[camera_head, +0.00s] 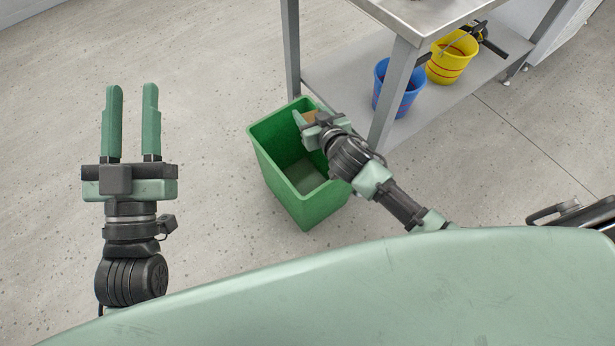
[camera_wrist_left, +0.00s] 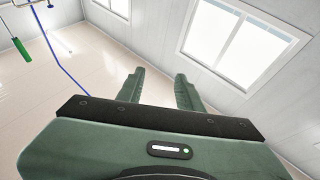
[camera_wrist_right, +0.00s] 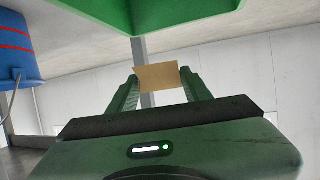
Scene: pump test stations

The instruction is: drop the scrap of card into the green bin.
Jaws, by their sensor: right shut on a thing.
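The green bin (camera_head: 322,206) stands open on the floor in the head view, beside the metal table; its inside looks empty where visible. My right gripper (camera_head: 303,117) is over the bin's far part, within its rim as seen from above. It is shut on the scrap of card (camera_head: 312,115), a small brown piece partly hidden by the gripper. In the right wrist view the card (camera_wrist_right: 158,76) spans the two fingertips, with the green bin (camera_wrist_right: 150,15) at the top. My left gripper (camera_head: 131,125) is open and empty over bare floor, left of the bin.
A metal table (camera_head: 400,75) stands behind and right of the bin, one leg close to my right gripper. Its lower shelf holds a blue bucket (camera_head: 384,93) and a yellow bucket (camera_head: 450,62). The floor left of the bin is clear.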

